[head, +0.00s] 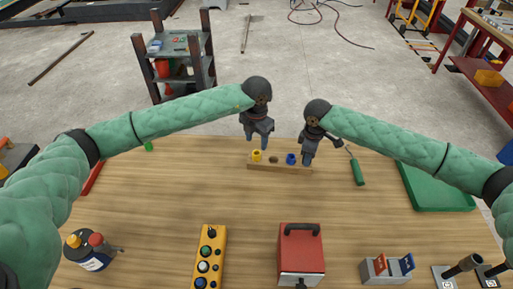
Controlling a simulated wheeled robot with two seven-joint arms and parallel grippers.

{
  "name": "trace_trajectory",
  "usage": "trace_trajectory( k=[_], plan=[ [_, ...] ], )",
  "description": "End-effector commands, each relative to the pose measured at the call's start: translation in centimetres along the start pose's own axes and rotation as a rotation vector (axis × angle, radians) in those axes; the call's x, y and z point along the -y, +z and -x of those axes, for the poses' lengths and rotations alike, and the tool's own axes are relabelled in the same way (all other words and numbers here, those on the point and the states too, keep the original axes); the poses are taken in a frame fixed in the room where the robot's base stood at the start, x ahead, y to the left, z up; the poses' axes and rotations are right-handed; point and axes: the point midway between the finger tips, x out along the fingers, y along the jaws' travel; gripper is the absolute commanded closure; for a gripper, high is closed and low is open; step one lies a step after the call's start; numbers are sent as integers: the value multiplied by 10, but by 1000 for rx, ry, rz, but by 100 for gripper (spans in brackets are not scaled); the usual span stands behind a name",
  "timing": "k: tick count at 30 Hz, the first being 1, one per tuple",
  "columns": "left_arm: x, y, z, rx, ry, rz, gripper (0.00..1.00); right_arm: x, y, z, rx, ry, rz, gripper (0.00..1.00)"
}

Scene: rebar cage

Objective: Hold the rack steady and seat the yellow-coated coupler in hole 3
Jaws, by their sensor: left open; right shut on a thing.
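A wooden rack (280,169) lies near the far edge of the table. The yellow-coated coupler (257,155) stands upright at the rack's left end. A dark round spot, seemingly an empty hole (273,160), is in the middle. A blue coupler (291,158) stands to its right. My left gripper (258,143) is open, just above and behind the yellow coupler, apart from it as far as I can tell. My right gripper (307,162) is shut on the rack's right end, beside the blue coupler; its fingertips partly hide that end.
A green-handled tool (356,170) lies right of the rack, and a green tray (435,187) further right. A yellow button box (209,258), a red box (301,252) and a grey holder (386,268) stand along the near edge. The middle is clear.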

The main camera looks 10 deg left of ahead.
Motion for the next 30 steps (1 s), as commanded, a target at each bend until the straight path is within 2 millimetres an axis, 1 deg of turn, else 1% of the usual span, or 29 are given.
trace_trajectory(
  k=[1,6,12,16,26,27,29,30],
  plan=[
    [0,1,12,4,0,0,50,0,0,0,-1,0,0,100],
    [0,1,41,3,0,0,50,0,0,0,0,0,0,100],
    [0,0,60,1,0,0,50,0,0,0,-1,0,0,100],
    [0,0,64,1,-1,0,50,0,0,0,-1,0,0,100],
    [0,0,64,1,-1,0,50,0,0,1,-1,0,0,100],
    [0,0,64,1,-1,0,50,0,0,1,-1,0,0,66],
    [0,0,64,1,-1,0,50,0,0,0,-1,0,0,55],
    [0,0,64,1,-1,0,50,0,0,0,0,0,0,47]
  ],
)
